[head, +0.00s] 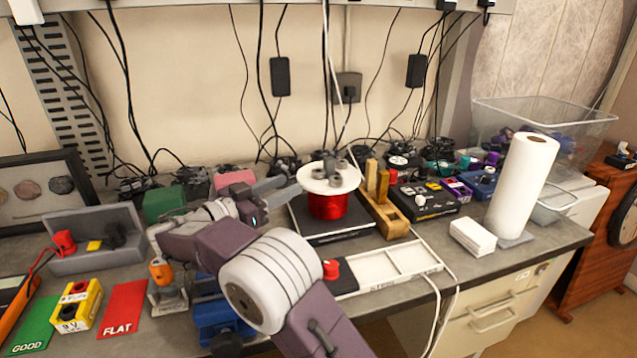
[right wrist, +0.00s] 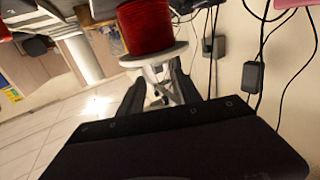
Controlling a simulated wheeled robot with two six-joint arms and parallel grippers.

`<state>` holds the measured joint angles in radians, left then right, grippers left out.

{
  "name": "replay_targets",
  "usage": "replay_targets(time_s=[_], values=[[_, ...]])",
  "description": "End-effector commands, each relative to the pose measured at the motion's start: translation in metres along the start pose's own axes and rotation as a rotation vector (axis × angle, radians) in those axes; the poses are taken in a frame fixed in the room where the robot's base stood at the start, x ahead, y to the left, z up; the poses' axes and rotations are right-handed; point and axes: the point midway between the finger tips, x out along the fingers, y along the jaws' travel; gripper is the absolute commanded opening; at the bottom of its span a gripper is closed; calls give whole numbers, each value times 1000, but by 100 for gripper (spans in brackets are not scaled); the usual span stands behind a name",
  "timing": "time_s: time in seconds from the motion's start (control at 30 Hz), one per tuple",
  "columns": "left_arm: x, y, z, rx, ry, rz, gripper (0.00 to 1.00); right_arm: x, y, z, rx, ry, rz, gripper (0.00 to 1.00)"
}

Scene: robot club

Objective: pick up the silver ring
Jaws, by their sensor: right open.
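I cannot clearly make out a separate silver ring. A grey metallic piece with several rounded knobs (head: 336,180) sits on the white top flange of a red spool (head: 328,207) in the head view. The grey piece also shows in the right wrist view (right wrist: 160,84), small and partly hidden between the fingers, by the spool's flange (right wrist: 153,55). My right gripper (head: 294,184) is open, just left of the flange, with its fingers pointing at the grey piece. Its fingers also show in the right wrist view (right wrist: 157,78). My left gripper is out of view.
The spool stands on a black device (head: 310,233). A wooden block stand (head: 388,216) and white divided tray (head: 390,268) are beside it. A paper roll (head: 521,186) and clear bin (head: 545,122) stand right. Cables hang behind. The front-left bench is crowded.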

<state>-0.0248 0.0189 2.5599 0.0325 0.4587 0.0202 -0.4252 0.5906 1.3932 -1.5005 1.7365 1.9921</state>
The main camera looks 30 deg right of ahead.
Motion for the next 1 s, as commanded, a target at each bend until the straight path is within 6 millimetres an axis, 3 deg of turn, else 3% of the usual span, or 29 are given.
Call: replay_targets(time_s=[0.17,0.33,0.57,0.83,1.0], values=[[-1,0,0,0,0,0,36,29,1,0,-2,-2,4,41],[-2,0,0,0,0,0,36,40,1,0,-3,-2,2,41],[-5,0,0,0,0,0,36,79,1,0,-2,-2,3,41],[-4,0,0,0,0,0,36,85,1,1,-3,-3,0,41],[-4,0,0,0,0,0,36,85,1,1,-3,-3,0,0]])
